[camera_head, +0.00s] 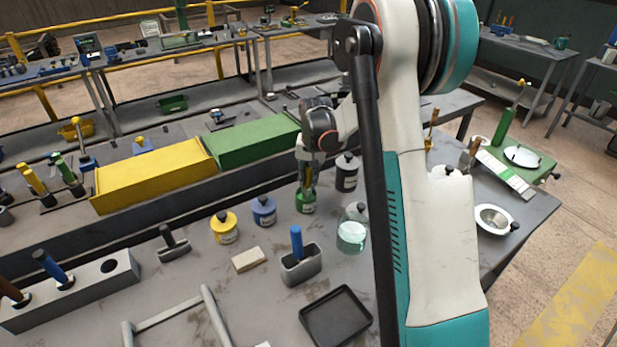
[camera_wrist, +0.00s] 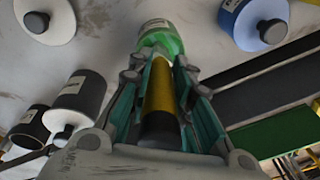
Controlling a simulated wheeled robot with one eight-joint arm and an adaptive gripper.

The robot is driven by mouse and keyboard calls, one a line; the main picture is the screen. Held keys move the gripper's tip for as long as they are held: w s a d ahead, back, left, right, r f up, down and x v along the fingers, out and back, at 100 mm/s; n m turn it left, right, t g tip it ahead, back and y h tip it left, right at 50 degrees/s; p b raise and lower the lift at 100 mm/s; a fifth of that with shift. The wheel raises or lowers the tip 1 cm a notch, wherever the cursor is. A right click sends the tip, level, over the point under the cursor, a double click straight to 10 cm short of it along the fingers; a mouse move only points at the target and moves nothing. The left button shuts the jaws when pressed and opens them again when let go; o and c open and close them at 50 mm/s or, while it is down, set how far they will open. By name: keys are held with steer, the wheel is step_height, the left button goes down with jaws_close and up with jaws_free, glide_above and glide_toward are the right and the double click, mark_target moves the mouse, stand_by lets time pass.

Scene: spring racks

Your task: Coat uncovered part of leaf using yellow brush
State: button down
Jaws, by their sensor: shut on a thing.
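My gripper (camera_head: 307,180) is shut on the yellow brush (camera_wrist: 159,85), whose yellow handle with a dark end stands between the fingers in the wrist view. The brush's far end meets the mouth of a green pot (camera_head: 306,204), also in the wrist view (camera_wrist: 161,38); I cannot tell whether the bristles are inside it. The bristles are hidden. No leaf is clearly identifiable; a pale strip with green markings (camera_head: 505,172) lies at the right, and grey bars (camera_head: 168,316) lie at the front.
Yellow (camera_head: 226,228), blue (camera_head: 264,211) and black (camera_head: 346,173) pots stand around the green pot. A glass jar (camera_head: 351,236) is to its right. A blue-handled tool stands in a grey holder (camera_head: 301,268). A black tray (camera_head: 336,318) lies in front. Yellow (camera_head: 153,176) and green (camera_head: 252,143) boxes stand behind.

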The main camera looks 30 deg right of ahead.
steer(key=shift+r+p, duration=1.45)
steer(key=shift+r, duration=1.3)
steer(key=shift+r+p, duration=1.05)
steer(key=shift+r, duration=0.85)
steer(key=shift+s+a, duration=0.1)
